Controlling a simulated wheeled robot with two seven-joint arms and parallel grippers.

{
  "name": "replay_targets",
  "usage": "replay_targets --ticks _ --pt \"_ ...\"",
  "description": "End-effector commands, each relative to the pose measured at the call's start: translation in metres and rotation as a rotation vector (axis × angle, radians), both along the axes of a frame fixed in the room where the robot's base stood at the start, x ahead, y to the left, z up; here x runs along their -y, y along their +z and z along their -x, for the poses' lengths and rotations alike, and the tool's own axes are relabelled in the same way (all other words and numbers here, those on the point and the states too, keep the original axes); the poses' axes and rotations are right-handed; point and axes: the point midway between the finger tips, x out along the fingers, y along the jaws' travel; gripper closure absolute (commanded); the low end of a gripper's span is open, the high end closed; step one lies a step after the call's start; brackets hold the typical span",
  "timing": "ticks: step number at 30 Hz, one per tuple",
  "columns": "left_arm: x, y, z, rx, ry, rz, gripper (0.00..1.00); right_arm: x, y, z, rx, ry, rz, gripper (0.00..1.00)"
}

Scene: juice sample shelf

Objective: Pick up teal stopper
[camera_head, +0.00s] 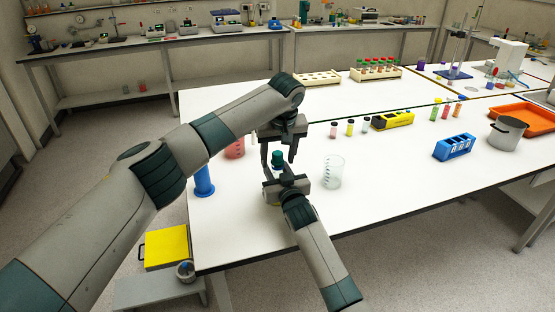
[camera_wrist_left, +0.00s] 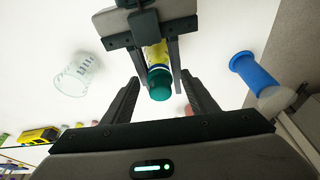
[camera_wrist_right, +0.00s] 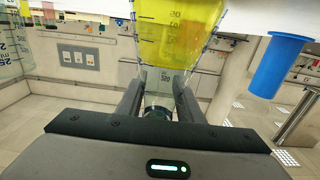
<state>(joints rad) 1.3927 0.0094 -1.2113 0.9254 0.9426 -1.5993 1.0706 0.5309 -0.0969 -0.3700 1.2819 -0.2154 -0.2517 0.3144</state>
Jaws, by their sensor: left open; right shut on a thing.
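The teal stopper (camera_head: 277,156) sits in the top of an upright clear flask with yellow liquid. In the left wrist view the stopper (camera_wrist_left: 158,84) shows end-on above the yellow flask (camera_wrist_left: 156,54). My right gripper (camera_head: 279,181) is shut on the flask below the stopper; the right wrist view shows the yellow liquid (camera_wrist_right: 176,28) and the stopper's dark end (camera_wrist_right: 157,113). My left gripper (camera_head: 279,163) is open and points down from above. In its wrist view the stopper lies between its fingertips (camera_wrist_left: 160,88), with gaps on both sides. Contact is not visible.
An empty beaker (camera_head: 333,171) stands right of the grippers. A blue cylinder (camera_head: 204,180) and a red-filled beaker (camera_head: 235,148) stand to the left. The table's front is mostly clear.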

Motion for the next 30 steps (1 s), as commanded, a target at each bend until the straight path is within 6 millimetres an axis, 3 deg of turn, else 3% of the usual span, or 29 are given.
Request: replay_targets --ticks 1,6,30 --pt "0.0 0.0 0.0 0.0 0.0 0.0 0.49 0.0 -0.001 0.0 -0.001 0.0 0.0 0.99" --pt "0.0 0.0 0.0 0.0 0.0 0.0 0.9 0.0 -0.001 0.0 -0.001 0.0 0.0 0.99" --pt "0.001 0.013 0.0 0.0 -0.001 0.002 0.91 0.0 -0.001 0.0 -0.001 0.0 0.0 0.99"
